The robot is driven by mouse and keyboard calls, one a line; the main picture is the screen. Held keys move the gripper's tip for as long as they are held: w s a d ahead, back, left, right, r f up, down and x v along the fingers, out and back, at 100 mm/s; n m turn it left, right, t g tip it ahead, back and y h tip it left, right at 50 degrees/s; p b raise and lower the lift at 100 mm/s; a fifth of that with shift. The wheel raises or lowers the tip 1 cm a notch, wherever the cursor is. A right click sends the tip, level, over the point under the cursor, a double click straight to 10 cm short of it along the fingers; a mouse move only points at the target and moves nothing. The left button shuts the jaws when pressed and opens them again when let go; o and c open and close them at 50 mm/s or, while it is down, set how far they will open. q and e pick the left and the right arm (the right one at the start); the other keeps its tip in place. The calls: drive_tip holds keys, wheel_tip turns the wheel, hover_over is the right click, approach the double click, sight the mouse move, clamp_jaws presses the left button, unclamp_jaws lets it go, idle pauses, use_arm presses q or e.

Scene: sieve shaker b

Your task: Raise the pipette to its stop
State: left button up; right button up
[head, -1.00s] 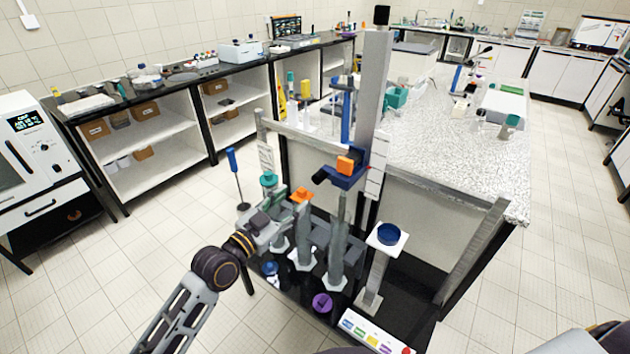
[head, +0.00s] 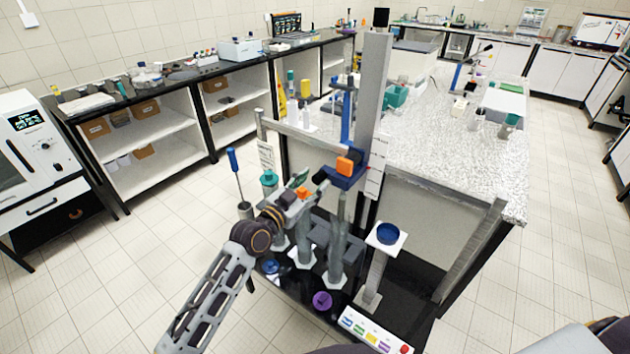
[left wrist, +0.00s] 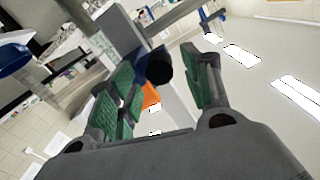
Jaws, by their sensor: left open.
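The pipette stand is a tall grey column (head: 374,100) with a blue carriage (head: 345,178) on it, carrying an orange block (head: 347,163) and a black-ended handle (head: 320,176) pointing left. A blue upright rod (head: 346,118) rises above the carriage. I take this assembly to be the pipette. My left gripper (head: 308,188) is open just left of the handle. Contact cannot be told. My right gripper is out of view.
Tall grey cylinders (head: 339,240) stand below the carriage on a black base. A blue dish (head: 388,233) on a post and a button panel (head: 372,334) are to the right. A speckled bench (head: 460,150) lies behind.

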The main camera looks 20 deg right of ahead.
use_arm(q)
drive_tip(key=shift+x, duration=1)
clamp_jaws()
